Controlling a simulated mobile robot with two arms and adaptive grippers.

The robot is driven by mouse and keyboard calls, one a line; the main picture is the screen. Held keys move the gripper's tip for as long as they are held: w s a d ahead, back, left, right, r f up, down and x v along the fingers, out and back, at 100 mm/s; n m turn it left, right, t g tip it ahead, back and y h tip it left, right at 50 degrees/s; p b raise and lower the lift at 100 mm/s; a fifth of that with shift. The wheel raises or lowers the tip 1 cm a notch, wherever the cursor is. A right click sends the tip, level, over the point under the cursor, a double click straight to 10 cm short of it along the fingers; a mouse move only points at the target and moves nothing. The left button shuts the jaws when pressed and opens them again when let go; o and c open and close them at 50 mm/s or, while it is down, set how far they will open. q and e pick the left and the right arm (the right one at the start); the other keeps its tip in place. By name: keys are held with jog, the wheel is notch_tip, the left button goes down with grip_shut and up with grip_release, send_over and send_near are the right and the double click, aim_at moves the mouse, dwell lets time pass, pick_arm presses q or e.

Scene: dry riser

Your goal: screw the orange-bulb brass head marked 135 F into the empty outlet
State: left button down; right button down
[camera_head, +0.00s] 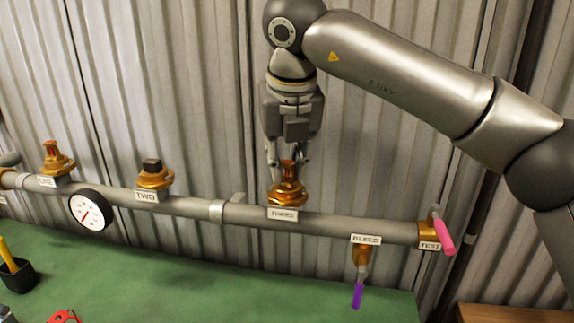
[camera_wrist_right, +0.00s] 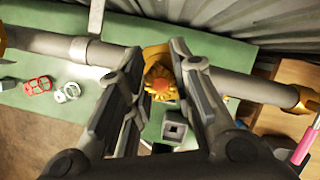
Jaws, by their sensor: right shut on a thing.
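My right gripper (camera_head: 287,160) points down over the outlet labelled THREE (camera_head: 287,197). Its fingers are shut on a brass head (camera_head: 288,172), which stands upright at the mouth of that outlet. The right wrist view looks down on the head (camera_wrist_right: 160,82), with its toothed rim and an orange-red centre between the fingers. The head looks in line with the outlet; how deep its thread sits is hidden, and no 135 F marking is legible. My left gripper is not in view.
Outlet ONE (camera_head: 57,160) carries a brass head with a red part. Outlet TWO (camera_head: 153,176) has a dark square plug. A gauge (camera_head: 87,211), a purple-handled bleed valve (camera_head: 360,270) and a pink-handled test valve (camera_head: 440,235) are on the pipe. Corrugated wall stands behind; green bench below.

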jog(key=shift+f, duration=0.1)
jog(key=shift+m+h+b, duration=0.35)
jog(key=shift+m+h, duration=0.05)
jog(key=shift+m, duration=0.5)
jog(key=m+h, duration=0.1)
jog(key=m, duration=0.2)
jog(key=shift+d+m, duration=0.15)
jog(key=shift+m, duration=0.25)
jog(key=shift+m+g+h, duration=0.3)
jog(key=shift+m+h, duration=0.2)
jog(key=shift+m, duration=0.3)
jog(key=c, duration=1.7)
grip_release()
jog(key=shift+m, duration=0.7)
jog(key=shift+o, duration=1.1)
jog(key=o, duration=0.3)
jog(key=shift+s+d, duration=0.15)
jog(key=shift+d, duration=0.15)
jog(key=shift+a, duration=0.1)
